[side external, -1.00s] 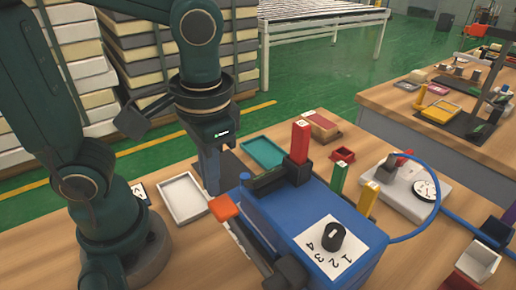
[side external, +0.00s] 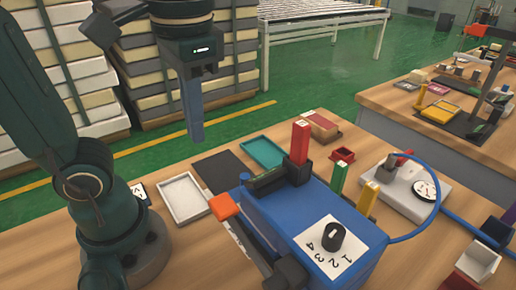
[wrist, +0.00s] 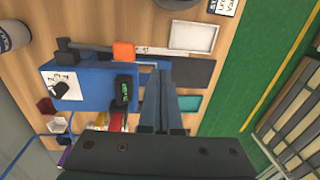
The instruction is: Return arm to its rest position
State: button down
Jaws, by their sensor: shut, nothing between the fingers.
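The arm is mine and stands at the left of the bench.
A blue machine (side external: 310,225) with a numbered dial, an orange block (side external: 223,207), a white tray (side external: 184,197), a dark mat (side external: 220,171) and a teal tray (side external: 263,153) are on the wooden bench. Stacked mattresses (side external: 150,60) stand behind, across a green floor.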

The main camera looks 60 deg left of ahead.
notch_tip(320, 180, down, 6)
jog(key=w+t+h, duration=0.1)
jog(key=t, duration=0.4)
jog(key=shift+a+t, duration=0.2)
jog(key=shift+t, duration=0.1)
